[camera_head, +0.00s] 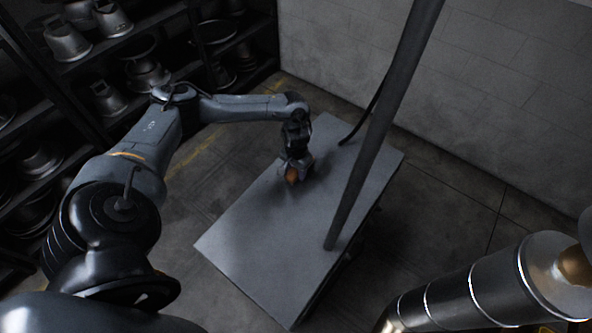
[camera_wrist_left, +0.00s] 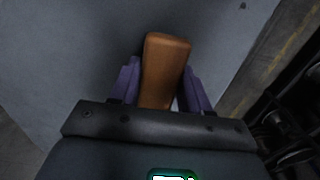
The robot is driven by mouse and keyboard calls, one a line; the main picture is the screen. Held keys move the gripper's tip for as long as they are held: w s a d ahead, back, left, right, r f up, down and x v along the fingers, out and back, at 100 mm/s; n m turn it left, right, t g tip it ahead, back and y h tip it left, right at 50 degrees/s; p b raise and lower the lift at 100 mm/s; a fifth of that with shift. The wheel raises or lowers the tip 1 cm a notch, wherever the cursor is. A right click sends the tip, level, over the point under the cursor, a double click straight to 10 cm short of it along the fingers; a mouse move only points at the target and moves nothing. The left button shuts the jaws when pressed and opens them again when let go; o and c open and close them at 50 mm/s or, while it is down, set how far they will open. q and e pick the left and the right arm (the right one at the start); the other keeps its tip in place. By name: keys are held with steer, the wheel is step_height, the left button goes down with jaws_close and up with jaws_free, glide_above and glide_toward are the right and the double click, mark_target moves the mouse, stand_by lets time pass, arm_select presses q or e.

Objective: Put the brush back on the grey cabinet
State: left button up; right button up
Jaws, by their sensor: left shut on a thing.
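The brush shows as a brown wooden block (camera_wrist_left: 165,68) between the two purple fingers of my left gripper (camera_wrist_left: 160,85) in the left wrist view. The gripper is shut on it. In the head view the left gripper (camera_head: 297,178) points down over the upper part of the grey cabinet top (camera_head: 255,235), with a bit of orange-brown brush (camera_head: 291,175) at its tip. Whether the brush touches the top I cannot tell. The brush's underside is hidden. The right gripper is out of view; only part of my right arm shows at lower right.
A dark pole (camera_head: 372,140) slants up from the right part of the cabinet top. A black cable (camera_head: 362,122) hangs near its far edge. Dark shelves (camera_head: 130,60) with metal hat moulds stand at left. Most of the top's near half is bare.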

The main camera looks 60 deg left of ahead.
arm_select(q)
steer(key=o, duration=0.9)
steer(key=shift+f, duration=0.1)
steer(key=shift+o, duration=0.2)
